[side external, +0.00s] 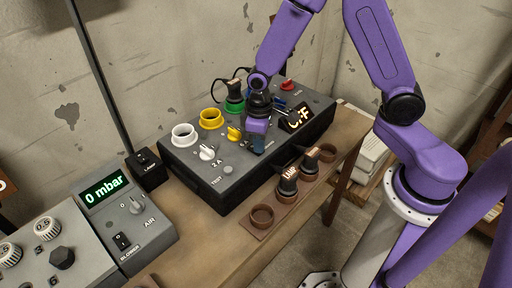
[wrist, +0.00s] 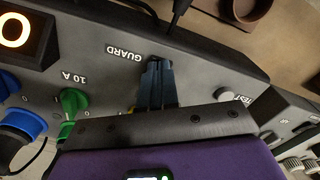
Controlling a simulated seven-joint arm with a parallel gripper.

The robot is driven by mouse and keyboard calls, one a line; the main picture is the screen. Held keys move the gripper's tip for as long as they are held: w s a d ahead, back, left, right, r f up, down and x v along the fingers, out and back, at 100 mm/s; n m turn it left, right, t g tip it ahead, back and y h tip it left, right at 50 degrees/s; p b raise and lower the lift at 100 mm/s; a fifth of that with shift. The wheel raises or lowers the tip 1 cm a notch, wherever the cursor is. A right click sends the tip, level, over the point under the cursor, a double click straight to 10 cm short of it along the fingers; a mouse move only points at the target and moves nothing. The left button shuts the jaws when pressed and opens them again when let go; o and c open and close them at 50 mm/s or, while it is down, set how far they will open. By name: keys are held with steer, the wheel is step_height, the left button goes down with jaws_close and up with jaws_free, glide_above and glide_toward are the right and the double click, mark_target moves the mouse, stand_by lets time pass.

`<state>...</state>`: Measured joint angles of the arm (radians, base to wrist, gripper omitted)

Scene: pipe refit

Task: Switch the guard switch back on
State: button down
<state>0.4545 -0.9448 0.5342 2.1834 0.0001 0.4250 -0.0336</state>
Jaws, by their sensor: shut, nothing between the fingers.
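My gripper (side external: 257,143) is low over the front part of the dark grey control box (side external: 232,172), fingers pointing down at its panel. In the wrist view its dark fingers (wrist: 156,68) are together and empty, right beside the printed GUARD label (wrist: 125,52). The guard switch itself is hidden behind the fingers, so its position does not show. I cannot tell whether the fingertips touch it. The angled display (side external: 299,117) on the box reads OFF in orange; part of it shows in the wrist view (wrist: 16,32).
The box carries a white socket (side external: 184,135), a yellow socket (side external: 210,118), small knobs and a round TEST button (wrist: 226,95). A brown rack (side external: 262,216) with two plugs stands in front. An air unit (side external: 128,215) reading 0 mbar is at left.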

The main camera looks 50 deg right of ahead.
steer(key=shift+r, duration=3.45)
steer(key=s+d+r+n, duration=0.1)
steer(key=s+r+n, duration=0.2)
steer(key=s, duration=0.8)
steer(key=s+d+r+n, duration=0.2)
steer(key=s+r+n, duration=0.1)
steer(key=s, duration=0.8)
steer(key=shift+s+r+n, duration=0.3)
steer(key=shift+s+r, duration=0.05)
steer(key=shift+r, duration=0.55)
steer(key=shift+d, duration=0.1)
